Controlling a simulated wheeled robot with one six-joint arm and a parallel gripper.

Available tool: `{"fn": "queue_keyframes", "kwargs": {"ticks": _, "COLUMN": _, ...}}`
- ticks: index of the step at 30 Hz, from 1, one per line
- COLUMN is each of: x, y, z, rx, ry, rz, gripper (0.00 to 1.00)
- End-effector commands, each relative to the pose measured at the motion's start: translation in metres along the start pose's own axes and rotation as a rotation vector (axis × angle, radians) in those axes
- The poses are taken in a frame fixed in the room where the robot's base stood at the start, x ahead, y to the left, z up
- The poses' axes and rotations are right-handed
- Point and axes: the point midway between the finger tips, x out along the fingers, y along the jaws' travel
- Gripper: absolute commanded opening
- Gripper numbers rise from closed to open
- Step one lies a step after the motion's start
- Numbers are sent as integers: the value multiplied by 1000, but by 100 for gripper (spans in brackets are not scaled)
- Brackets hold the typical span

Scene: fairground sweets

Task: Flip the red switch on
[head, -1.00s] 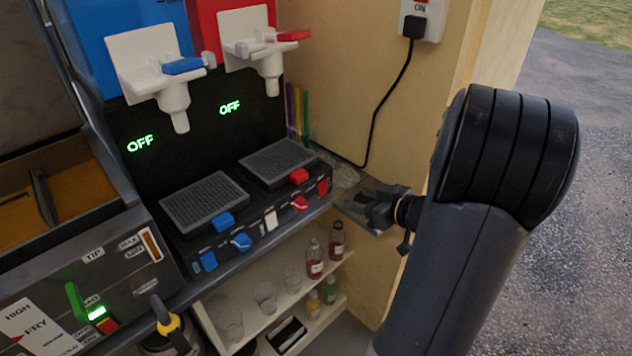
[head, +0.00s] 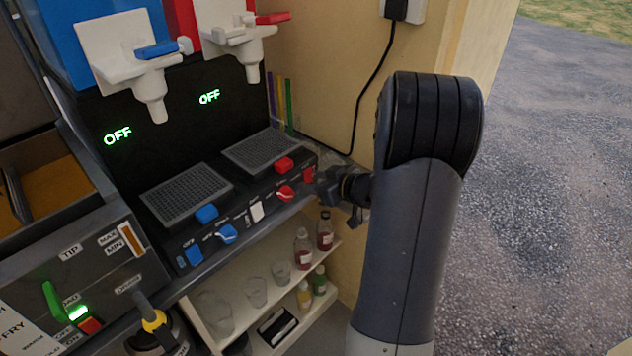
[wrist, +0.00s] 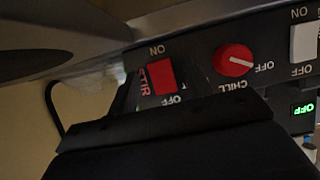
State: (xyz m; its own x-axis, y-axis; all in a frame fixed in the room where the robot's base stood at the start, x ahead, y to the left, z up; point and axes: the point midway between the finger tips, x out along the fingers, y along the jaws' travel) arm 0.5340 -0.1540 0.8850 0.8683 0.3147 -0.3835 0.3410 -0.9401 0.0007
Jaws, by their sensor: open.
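The red switch (head: 309,173) is a small rocker at the right end of the black front panel. In the wrist view the red switch (wrist: 161,76) sits between upside-down labels ON and OFF, beside the word STIR. I cannot tell which way it is tipped. My gripper (head: 322,184) is open and just in front of the panel's right end, close to the switch; contact cannot be told. In the wrist view my dark gripper (wrist: 185,118) fills the lower part, with its edge just below the switch. Both green displays (head: 209,97) above read OFF.
A red dial (wrist: 233,60) marked CHILL and a white switch (wrist: 304,43) are beside the red switch. A red button (head: 284,164) and blue controls are close by. Bottles (head: 303,248) and glasses stand on the shelf below. A black cable (head: 372,95) hangs on the wall.

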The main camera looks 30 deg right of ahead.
Motion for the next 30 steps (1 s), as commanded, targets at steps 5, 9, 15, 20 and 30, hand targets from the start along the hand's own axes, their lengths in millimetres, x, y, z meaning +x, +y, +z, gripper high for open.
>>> {"fn": "queue_keyframes", "kwargs": {"ticks": 5, "x": 0, "y": 0, "z": 0, "rx": 0, "ry": 0, "rz": 0, "gripper": 47}}
{"fn": "queue_keyframes", "kwargs": {"ticks": 9, "x": 0, "y": 0, "z": 0, "rx": 0, "ry": 0, "rz": 0, "gripper": 38}}
{"fn": "queue_keyframes", "kwargs": {"ticks": 15, "x": 0, "y": 0, "z": 0, "rx": 1, "ry": 0, "rz": 0, "gripper": 22}}
{"fn": "queue_keyframes", "kwargs": {"ticks": 20, "x": 0, "y": 0, "z": 0, "rx": 1, "ry": 0, "rz": 0, "gripper": 9}}
{"fn": "queue_keyframes", "kwargs": {"ticks": 30, "x": 3, "y": -1, "z": 7, "rx": 4, "ry": 60, "rz": -3, "gripper": 3}}
